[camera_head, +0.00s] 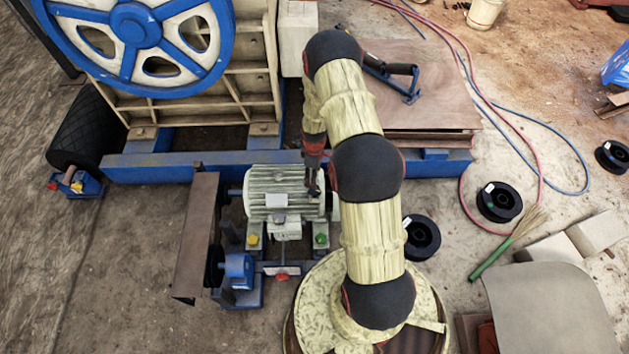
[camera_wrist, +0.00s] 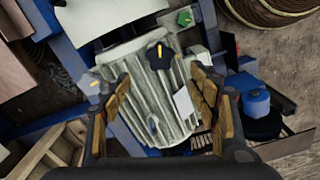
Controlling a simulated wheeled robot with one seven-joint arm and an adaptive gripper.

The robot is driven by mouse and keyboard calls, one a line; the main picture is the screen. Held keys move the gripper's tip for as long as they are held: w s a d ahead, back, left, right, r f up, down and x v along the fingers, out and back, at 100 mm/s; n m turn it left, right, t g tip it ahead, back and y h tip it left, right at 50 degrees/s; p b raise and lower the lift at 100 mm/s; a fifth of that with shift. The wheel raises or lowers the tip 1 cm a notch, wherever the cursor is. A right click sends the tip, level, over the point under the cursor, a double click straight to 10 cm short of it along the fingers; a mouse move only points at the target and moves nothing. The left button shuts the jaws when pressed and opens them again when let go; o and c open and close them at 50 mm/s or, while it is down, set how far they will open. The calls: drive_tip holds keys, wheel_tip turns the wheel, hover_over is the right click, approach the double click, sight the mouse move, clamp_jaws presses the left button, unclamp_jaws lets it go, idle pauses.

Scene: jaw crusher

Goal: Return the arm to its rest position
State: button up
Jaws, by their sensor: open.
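My arm rises from its base at the bottom of the head view and bends over toward the motor. My gripper (camera_wrist: 165,105) is open in the wrist view, with its two tan-padded fingers spread apart and nothing held between them. In the head view my gripper (camera_head: 313,185) points down over the right part of the grey-green ribbed motor (camera_head: 275,190). The motor (camera_wrist: 155,95) also shows between and beyond the fingers in the wrist view. I cannot tell the exact gap between fingertips and motor.
A large blue-rimmed flywheel (camera_head: 138,25) and the blue frame (camera_head: 150,168) stand behind the motor. A brown plate (camera_head: 197,235) stands left of it. Black spools (camera_head: 499,202), hoses and a broom (camera_head: 508,243) lie on the right. The floor at lower left is clear.

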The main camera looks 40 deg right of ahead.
drive_tip(key=shift+r, duration=0.55)
